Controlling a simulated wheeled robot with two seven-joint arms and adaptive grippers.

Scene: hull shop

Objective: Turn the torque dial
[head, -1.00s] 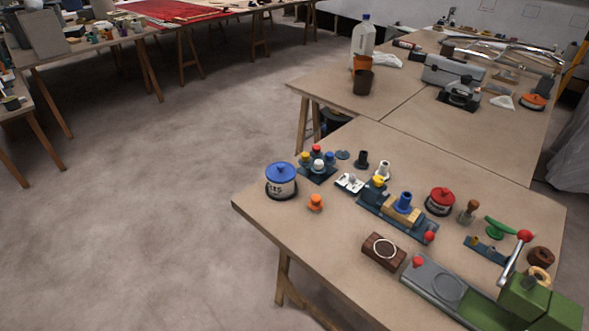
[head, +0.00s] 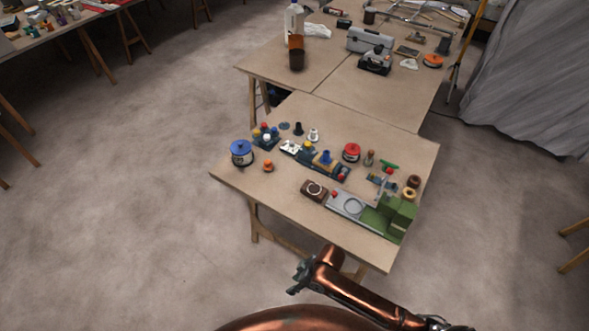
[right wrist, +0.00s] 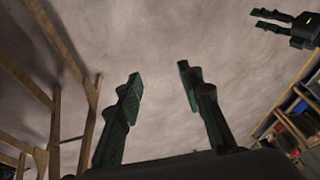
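I cannot tell for sure which object is the torque dial. A brown block with a pale ring on top (head: 313,190) sits near the table's front edge. Beside it is a grey plate with a round disc outline (head: 352,206), joined to a green machine body (head: 396,214). My right gripper (head: 296,277) is low in front of the table, apart from everything on it. In the right wrist view its fingers (right wrist: 160,76) are spread and empty over bare floor. My left gripper (right wrist: 271,19) shows at that view's top right, with its fingers apart.
The near table (head: 290,209) also holds a blue-lidded pot (head: 241,153), an orange knob (head: 268,166), a red-lidded pot (head: 351,152) and several small fittings. A second table (head: 385,94) behind carries a grey toolbox (head: 370,40). The floor at left is clear.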

